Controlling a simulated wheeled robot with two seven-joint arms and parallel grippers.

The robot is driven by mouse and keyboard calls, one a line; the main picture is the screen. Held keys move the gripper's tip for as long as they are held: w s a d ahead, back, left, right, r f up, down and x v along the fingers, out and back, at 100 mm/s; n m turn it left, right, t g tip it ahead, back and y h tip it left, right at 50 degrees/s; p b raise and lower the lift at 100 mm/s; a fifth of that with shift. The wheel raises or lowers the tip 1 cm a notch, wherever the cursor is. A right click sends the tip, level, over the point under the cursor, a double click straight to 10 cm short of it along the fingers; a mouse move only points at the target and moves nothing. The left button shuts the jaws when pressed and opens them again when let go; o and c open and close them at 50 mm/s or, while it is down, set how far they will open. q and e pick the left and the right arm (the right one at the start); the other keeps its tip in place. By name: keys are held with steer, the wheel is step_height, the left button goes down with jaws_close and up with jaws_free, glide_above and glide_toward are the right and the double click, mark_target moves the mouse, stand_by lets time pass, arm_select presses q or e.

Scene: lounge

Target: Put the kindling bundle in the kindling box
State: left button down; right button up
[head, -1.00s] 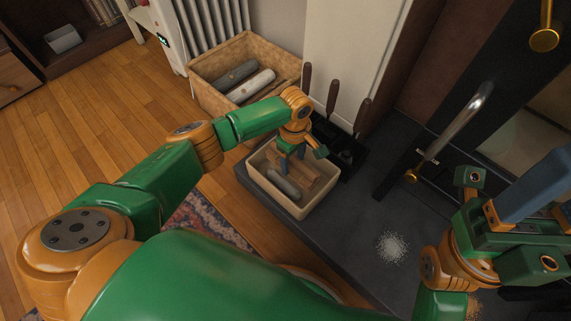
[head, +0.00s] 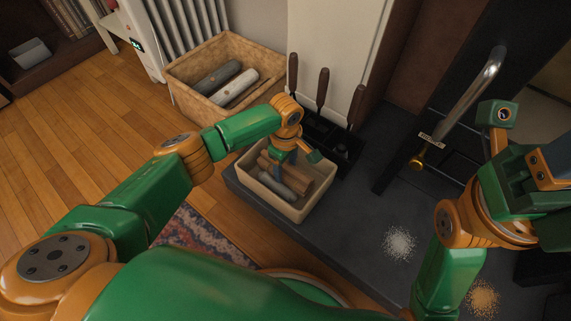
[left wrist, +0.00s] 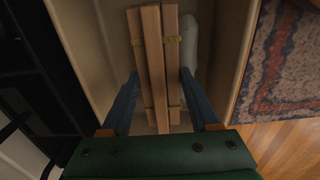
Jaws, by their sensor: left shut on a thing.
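The kindling bundle (head: 307,181), brown sticks with yellow ties, lies low inside a small cream box (head: 295,213) on the dark hearth. The left wrist view shows the bundle (left wrist: 153,55) between the two blue fingers of my left gripper (left wrist: 158,92), inside the walls of the box (left wrist: 238,60). My left gripper (head: 283,160) reaches down into the box and is shut on the bundle. A grey cylinder (head: 277,186) lies beside the bundle. My right gripper (head: 552,175) is at the right edge, partly cut off, and its opening does not show.
A larger woven box (head: 190,92) with logs (head: 236,87) stands behind, near the radiator. Dark-handled tools (head: 322,88) stand in a black holder close behind the cream box. A metal rail (head: 470,100) rises at right. White specks (head: 400,242) lie on open hearth.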

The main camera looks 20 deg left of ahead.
arm_select(q)
steer(key=shift+c, duration=0.6)
jaws_free()
